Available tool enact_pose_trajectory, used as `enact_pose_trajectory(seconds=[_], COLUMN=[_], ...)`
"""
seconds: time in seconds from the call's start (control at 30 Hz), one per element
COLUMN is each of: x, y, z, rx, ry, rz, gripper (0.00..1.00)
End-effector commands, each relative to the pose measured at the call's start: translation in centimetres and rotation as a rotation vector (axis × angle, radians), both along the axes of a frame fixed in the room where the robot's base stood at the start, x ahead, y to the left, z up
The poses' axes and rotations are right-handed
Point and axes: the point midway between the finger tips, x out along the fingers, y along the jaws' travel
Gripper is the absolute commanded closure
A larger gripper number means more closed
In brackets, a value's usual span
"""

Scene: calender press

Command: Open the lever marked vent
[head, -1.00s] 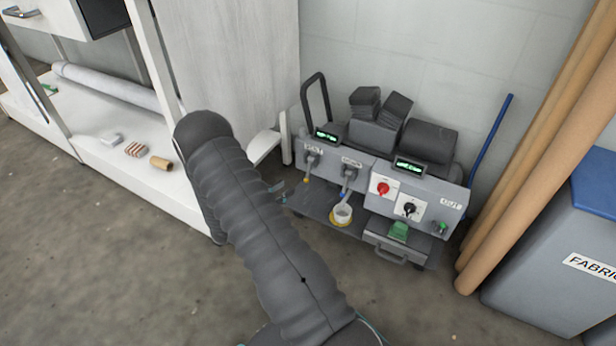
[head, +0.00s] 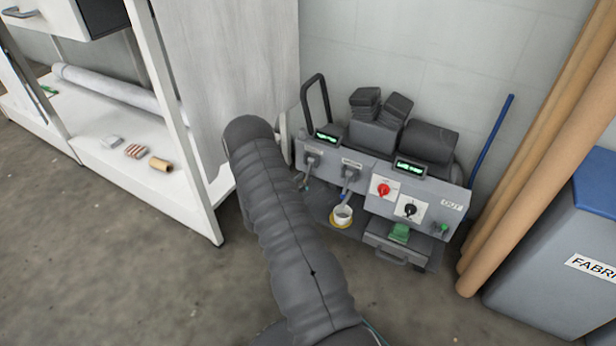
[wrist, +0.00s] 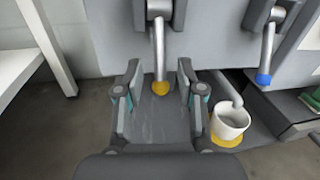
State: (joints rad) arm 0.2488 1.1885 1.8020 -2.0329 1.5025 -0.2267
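Two grey levers hang from the machine's front panel. The left lever (head: 313,160) has a yellow tip, and it shows at the top middle of the wrist view (wrist: 159,50). The right lever (head: 349,176) has a blue tip, and it shows at the right of the wrist view (wrist: 267,50). Both handles point down. Small labels sit above them, but I cannot read which says vent. My gripper (wrist: 158,75) is open, with its fingers on either side of the yellow tip, apparently not touching it. In the head view my arm hides most of the gripper.
A white cup (head: 342,215) with a yellow base stands below the right lever. A red knob (head: 383,188) and a black knob (head: 409,210) are farther right. A white shelf unit (head: 190,205) stands left of the machine, and cardboard tubes (head: 530,165) lean at the right.

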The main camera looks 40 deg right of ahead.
Motion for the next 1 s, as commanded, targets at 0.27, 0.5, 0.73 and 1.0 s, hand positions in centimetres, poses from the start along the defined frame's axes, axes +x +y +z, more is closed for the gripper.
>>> enact_pose_trajectory(seconds=[0.27, 0.5, 0.73, 1.0], x=[0.5, 0.6, 0.6, 0.6], y=[-2.4, -2.5, -2.5, -2.5], z=[0.0, 0.0, 0.0, 0.1], rx=[-0.001, -0.001, -0.001, 0.000], ry=[-0.001, -0.001, -0.001, 0.000], rz=[0.000, 0.001, 0.000, 0.002], gripper=[0.62, 0.62, 1.00, 1.00])
